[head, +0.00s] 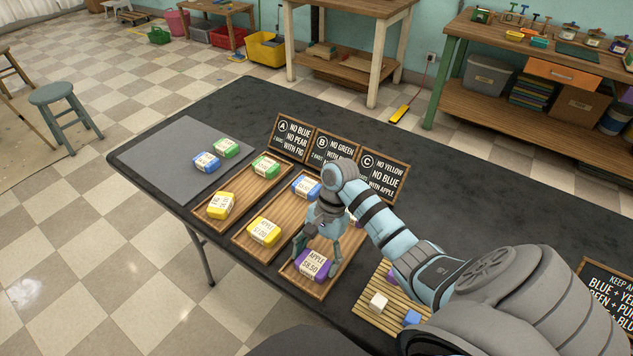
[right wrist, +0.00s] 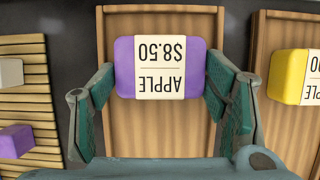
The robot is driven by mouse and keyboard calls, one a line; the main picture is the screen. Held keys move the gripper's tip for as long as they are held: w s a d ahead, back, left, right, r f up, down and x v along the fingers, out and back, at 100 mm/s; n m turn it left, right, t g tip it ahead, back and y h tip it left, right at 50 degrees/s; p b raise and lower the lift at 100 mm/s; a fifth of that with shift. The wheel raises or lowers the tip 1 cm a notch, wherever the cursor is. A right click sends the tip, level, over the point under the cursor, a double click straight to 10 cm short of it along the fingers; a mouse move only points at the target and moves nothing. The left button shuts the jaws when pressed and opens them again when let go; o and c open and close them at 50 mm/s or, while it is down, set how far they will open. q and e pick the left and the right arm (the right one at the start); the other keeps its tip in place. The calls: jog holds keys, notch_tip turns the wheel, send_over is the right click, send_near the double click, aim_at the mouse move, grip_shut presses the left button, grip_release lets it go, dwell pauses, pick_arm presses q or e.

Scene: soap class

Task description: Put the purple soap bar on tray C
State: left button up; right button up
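The purple soap bar (head: 313,264), labelled APPLE $8.50, is at the near end of wooden tray C (head: 291,275), inside its rim. It also shows in the right wrist view (right wrist: 126,67). My right gripper (head: 316,256) points down over it, with one finger at each short side of the bar. In the right wrist view both finger pads (right wrist: 160,75) meet the bar's sides. The bar looks to be at tray level; any small gap under it cannot be seen. Another bar farther back on tray C is mostly hidden by my right arm. My left gripper is not in view.
Tray B (head: 237,238) holds a blue bar (head: 307,185) and a yellow bar (head: 263,232). Tray A (head: 198,212) holds green and yellow bars. Blue and green bars lie on a grey mat (head: 165,155). A slatted rack (head: 367,310) with small cubes is right of tray C. Chalkboard signs (head: 336,152) stand behind.

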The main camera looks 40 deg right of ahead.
jog(key=shift+o, duration=1.2)
jog(key=shift+r+p, duration=0.35)
jog(key=p+v, duration=0.1)
jog(key=v, duration=0.5)
jog(key=shift+r, duration=0.25)
jog(key=p+v, duration=0.4)
jog(key=v, duration=0.1)
jog(key=shift+d+r+p, duration=0.1)
jog(key=shift+d+p, duration=0.05)
jog(key=shift+p, duration=0.15)
